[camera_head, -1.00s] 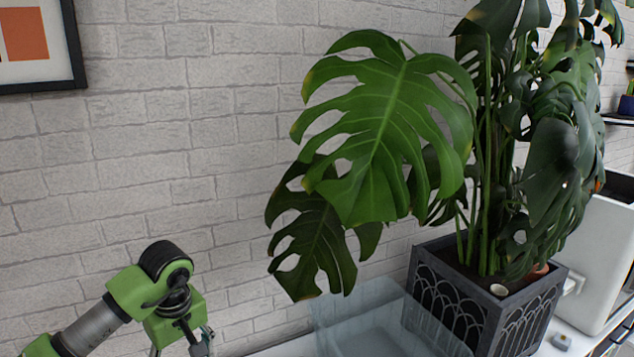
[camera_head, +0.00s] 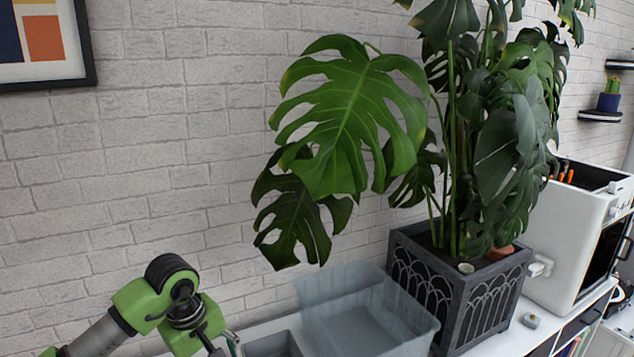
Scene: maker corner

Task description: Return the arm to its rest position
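My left arm (camera_head: 165,305), green and grey with black joints, comes in at the bottom left. Its wrist points down toward the bottom edge. Only the upper part of my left gripper (camera_head: 226,344) shows there. Its fingertips are cut off by the frame, so I cannot tell whether it is open or shut. It is just left of a grey tray on the white surface. My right arm and gripper are not in view.
A clear plastic bin (camera_head: 365,318) stands on the white surface, right of the grey tray (camera_head: 275,346). A large leafy plant (camera_head: 350,120) in a dark planter (camera_head: 460,295) overhangs it. A white machine (camera_head: 570,240) stands at right. A framed picture (camera_head: 42,42) hangs at upper left.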

